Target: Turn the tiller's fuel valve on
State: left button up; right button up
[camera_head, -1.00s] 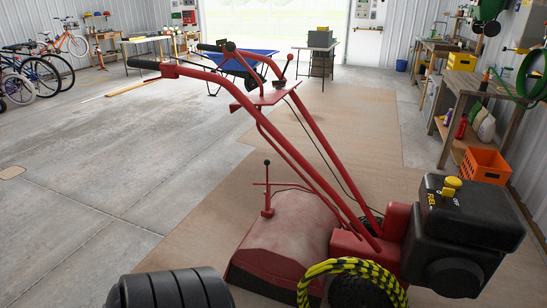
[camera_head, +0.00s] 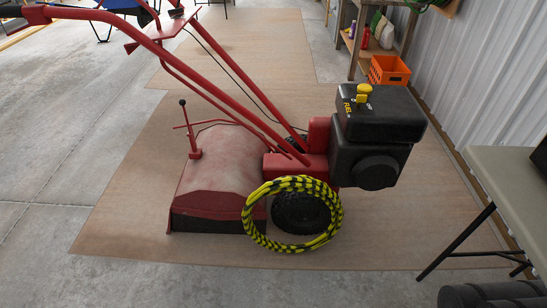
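The red tiller (camera_head: 222,172) stands on a tan mat, its handlebars reaching to the upper left. Its black engine (camera_head: 383,124) is at the right end. The yellow fuel valve knob (camera_head: 363,92) sits on top of the engine, beside yellow "FUEL" lettering. The small white lettering by the knob is partly covered, and I cannot tell which setting the knob points to. Nothing touches the knob. Neither of my grippers is in view. A black ribbed part, likely of my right arm, shows at the bottom right corner.
A yellow-and-black coil (camera_head: 248,214) leans against the tiller's wheel. A table (camera_head: 512,178) stands close at the right edge. An orange crate (camera_head: 389,70) and a wooden shelf (camera_head: 405,47) are behind the engine. Bare mat (camera_head: 390,235) lies open in front of the engine.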

aim_at(361, 98)
jog(key=i, duration=0.4)
jog(key=i+z, duration=0.2)
jog(key=z, duration=0.2)
jog(key=i+z, duration=0.25)
jog(key=z, duration=0.15)
jog(key=i+z, duration=0.2)
jog(key=z, duration=0.65)
